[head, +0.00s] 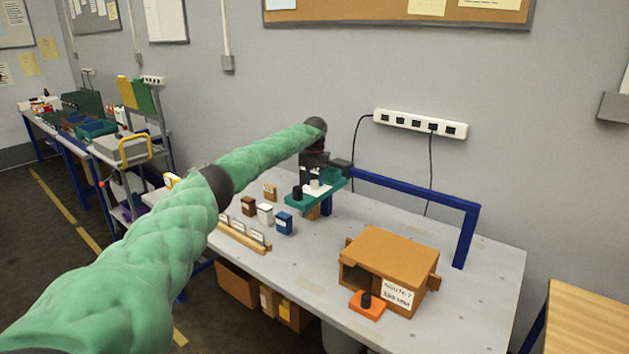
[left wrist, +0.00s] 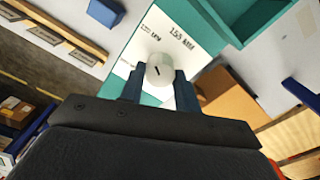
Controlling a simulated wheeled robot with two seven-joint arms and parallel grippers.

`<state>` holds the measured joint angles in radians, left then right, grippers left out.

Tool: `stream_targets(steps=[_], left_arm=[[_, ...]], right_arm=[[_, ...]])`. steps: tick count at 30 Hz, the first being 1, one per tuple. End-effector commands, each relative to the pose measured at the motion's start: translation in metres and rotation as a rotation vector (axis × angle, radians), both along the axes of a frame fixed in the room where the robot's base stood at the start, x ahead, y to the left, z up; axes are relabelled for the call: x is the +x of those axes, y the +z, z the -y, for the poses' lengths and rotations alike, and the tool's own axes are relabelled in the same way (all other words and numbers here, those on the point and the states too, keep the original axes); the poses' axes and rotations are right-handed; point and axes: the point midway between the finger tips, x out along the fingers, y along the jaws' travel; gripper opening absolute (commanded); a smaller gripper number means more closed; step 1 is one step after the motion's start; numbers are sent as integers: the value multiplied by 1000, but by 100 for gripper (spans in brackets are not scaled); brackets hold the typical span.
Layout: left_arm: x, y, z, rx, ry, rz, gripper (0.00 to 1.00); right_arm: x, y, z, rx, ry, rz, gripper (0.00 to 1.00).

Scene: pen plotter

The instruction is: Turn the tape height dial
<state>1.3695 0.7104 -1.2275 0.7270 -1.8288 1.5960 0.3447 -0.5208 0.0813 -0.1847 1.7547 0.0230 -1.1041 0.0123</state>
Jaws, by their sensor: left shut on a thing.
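The tape height dial (left wrist: 160,69) is a round white knob with a short dark mark on its face. It sits on a white labelled plate (left wrist: 178,28) on a teal unit (left wrist: 253,18); the label print is too small to read surely. In the left wrist view, the two dark fingers of my left gripper (left wrist: 158,82) are shut on the dial, one on each side. In the head view the teal unit (head: 328,190) is at the far end of my green left arm, with my left gripper (head: 314,176) over it. My right gripper is not in view.
A blue frame (head: 420,190) spans the grey bench (head: 490,300). Small brown, white and blue boxes (head: 284,223) stand left of the teal unit, behind a wooden rail (head: 240,239). An orange box (head: 395,258) and an orange block with a black knob (head: 368,306) are front right.

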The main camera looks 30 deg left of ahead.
Motion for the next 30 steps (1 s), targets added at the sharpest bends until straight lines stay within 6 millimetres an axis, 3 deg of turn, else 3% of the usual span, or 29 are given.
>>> stream_targets(steps=[16,17,19,30], left_arm=[[1,3,-1,1,23,5,9],[1,3,-1,1,23,5,38],[1,2,-1,0,23,4,52],[1,3,0,0,23,2,54]], right_arm=[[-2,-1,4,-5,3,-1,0],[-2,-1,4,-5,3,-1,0],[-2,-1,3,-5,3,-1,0],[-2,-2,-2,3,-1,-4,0]])
